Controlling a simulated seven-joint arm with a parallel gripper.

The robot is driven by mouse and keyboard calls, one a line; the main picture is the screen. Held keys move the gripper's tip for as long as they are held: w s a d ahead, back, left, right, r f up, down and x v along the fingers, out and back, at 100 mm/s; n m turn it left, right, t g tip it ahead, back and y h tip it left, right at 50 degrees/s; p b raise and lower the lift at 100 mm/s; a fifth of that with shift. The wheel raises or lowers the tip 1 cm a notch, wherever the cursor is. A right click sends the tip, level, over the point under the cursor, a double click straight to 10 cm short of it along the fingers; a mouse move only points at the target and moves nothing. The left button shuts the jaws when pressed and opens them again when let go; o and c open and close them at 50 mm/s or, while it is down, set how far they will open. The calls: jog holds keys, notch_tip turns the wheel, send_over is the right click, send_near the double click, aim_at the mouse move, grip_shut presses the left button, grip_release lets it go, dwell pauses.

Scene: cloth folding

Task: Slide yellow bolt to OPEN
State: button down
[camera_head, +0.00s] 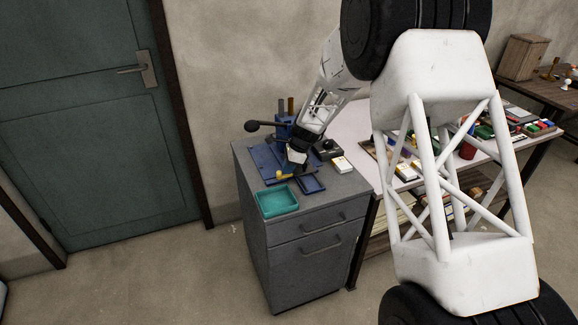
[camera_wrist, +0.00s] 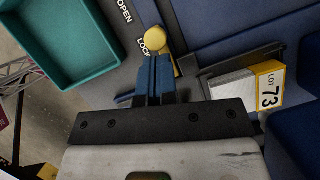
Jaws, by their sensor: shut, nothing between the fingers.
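The yellow bolt shows its round knob (camera_wrist: 155,39) in the wrist view, just beyond my fingertips and beside the word LOCK. The word OPEN (camera_wrist: 124,11) is printed farther up and to the left. My gripper (camera_wrist: 155,62) is shut, its two blue fingers together with nothing between them. The fingertips are very close to the knob; I cannot tell whether they touch it. A strip of yellow shows to the right of the fingers. In the head view the yellow bolt (camera_head: 282,175) is a small spot at the front of the blue fixture (camera_head: 264,160), beside my gripper (camera_head: 289,171).
A teal tray (camera_head: 278,201) sits at the cabinet's front edge and fills the wrist view's upper left. A white block with a yellow LOT 73 label (camera_wrist: 268,86) lies right of my fingers. A small blue tray (camera_head: 312,184) and a black-handled lever (camera_head: 252,126) stand nearby.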

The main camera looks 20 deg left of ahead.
jog(key=shift+s+a, duration=0.1)
jog(key=shift+s+a, duration=1.1)
jog(key=v, duration=1)
dwell(0.4)
